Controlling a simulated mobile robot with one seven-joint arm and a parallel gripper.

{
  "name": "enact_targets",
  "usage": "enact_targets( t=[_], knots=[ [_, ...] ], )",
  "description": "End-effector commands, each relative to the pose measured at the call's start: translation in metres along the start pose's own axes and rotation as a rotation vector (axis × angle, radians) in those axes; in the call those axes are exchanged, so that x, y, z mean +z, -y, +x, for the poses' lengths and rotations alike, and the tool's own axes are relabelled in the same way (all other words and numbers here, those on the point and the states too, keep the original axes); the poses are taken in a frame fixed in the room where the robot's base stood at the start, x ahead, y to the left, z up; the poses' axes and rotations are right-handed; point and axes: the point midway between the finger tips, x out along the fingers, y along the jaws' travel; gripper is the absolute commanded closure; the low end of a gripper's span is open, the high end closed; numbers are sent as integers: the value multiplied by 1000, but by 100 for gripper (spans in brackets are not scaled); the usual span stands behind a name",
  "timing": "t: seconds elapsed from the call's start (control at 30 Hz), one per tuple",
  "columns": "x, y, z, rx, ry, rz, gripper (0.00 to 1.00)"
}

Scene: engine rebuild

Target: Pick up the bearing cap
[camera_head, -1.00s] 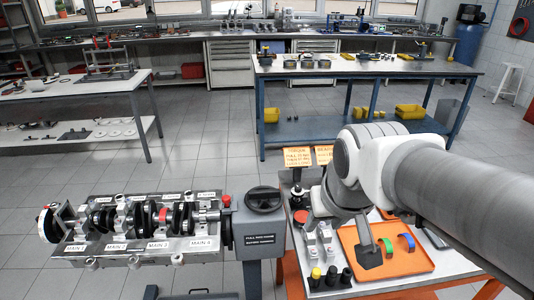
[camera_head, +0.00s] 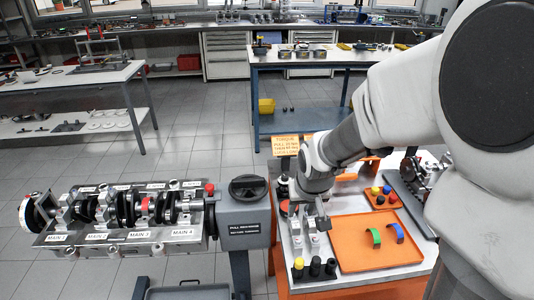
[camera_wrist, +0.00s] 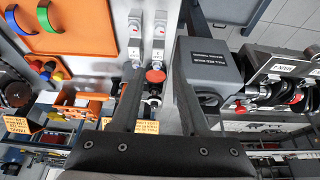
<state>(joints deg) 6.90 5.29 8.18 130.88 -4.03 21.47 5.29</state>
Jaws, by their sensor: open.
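Two grey metal blocks with small labels, which look like bearing caps, stand side by side on the light bench top in the wrist view, one on the left (camera_wrist: 134,35) and one on the right (camera_wrist: 158,35). In the head view they are small and partly hidden by my gripper (camera_head: 318,216). My gripper is low over the bench, left of the orange tray (camera_head: 350,258). In the wrist view its two fingers (camera_wrist: 160,72) are apart with nothing held. The blocks lie beyond the fingertips there, and a red round knob shows between the fingers.
A green arc (camera_head: 374,238) and a blue arc (camera_head: 396,232) lie in the tray. Yellow- and black-topped pieces (camera_head: 315,267) stand at the bench's front. The engine block with crankshaft (camera_head: 125,218) and a grey box (camera_head: 245,212) stand to the left.

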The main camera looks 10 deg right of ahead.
Motion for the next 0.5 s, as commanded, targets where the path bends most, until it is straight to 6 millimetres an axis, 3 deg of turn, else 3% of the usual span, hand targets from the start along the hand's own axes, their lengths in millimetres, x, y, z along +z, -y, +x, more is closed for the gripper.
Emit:
enact_targets(
  t=[0.3,0.5],
  knots=[
    [1,0,60,-1,3,0,55],
    [0,0,79,0,1,0,55]
  ],
)
